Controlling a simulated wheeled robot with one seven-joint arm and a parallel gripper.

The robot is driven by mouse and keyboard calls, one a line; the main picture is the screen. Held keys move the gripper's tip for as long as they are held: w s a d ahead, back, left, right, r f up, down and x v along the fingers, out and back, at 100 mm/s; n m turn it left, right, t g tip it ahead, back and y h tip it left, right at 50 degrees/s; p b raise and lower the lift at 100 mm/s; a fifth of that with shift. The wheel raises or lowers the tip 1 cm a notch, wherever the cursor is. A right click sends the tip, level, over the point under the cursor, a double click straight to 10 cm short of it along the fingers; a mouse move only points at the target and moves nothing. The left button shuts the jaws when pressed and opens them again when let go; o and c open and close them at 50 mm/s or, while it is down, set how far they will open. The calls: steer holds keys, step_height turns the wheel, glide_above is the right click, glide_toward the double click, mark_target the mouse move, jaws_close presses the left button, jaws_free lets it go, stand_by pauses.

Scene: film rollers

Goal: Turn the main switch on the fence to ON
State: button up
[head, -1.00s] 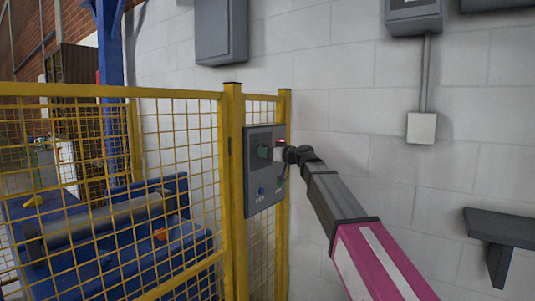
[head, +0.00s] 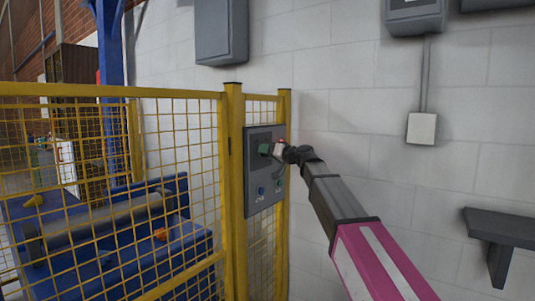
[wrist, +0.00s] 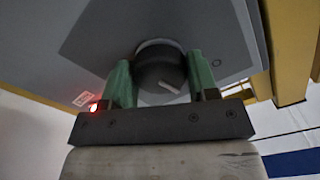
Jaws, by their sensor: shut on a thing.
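The main switch is a round black knob (wrist: 158,62) with a short white pointer mark, on a dark square plate of a grey control panel (head: 262,185) on the fence. My gripper (wrist: 159,72) has its green fingers on either side of the knob and is shut on it. In the head view my gripper (head: 265,149) is at the upper part of the panel and hides the knob. The pointer lies slanted in the wrist view; I cannot read any ON or OFF lettering.
A yellow mesh fence (head: 233,180) carries the panel, with blue roller machinery (head: 110,240) behind it. A red lamp (wrist: 93,107) glows beside my gripper. A grey wall shelf (head: 500,228) juts out at right.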

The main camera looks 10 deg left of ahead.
steer(key=m, duration=0.4)
steer(key=shift+m, duration=2.3)
steer(key=o, duration=0.9)
steer(key=shift+o, duration=0.2)
steer(key=shift+d, duration=0.1)
steer(key=v, duration=1)
steer(key=shift+s+d, duration=0.15)
steer(key=shift+d, duration=0.15)
